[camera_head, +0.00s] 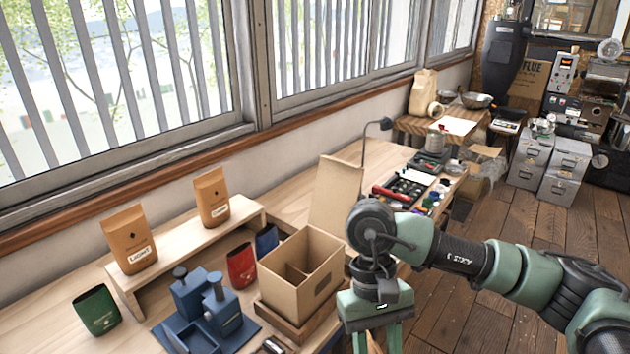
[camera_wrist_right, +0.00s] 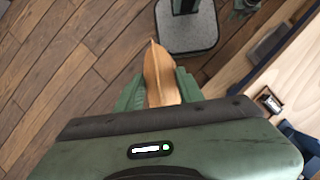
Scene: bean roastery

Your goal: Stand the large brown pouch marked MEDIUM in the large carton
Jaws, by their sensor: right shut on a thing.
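The open large carton (camera_head: 322,288) stands on a wooden base on the bench, one tall flap raised at its back and a divider inside. My right gripper (camera_head: 375,338) is to the right of the carton, off the bench's front edge. In the right wrist view it is shut on a brown pouch (camera_wrist_right: 159,78), seen edge-on between the fingers (camera_wrist_right: 158,92) above the floor. The pouch's label is hidden, so I cannot read MEDIUM on it. Only a sliver of it shows in the head view. My left gripper is not in view.
Two brown pouches, one at left (camera_head: 128,240) and one farther back (camera_head: 211,198), stand on a wooden riser (camera_head: 185,244). A red pouch (camera_head: 241,266), a blue pouch (camera_head: 267,240), a green pouch (camera_head: 97,310) and a blue fixture (camera_head: 205,305) are left of the carton.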

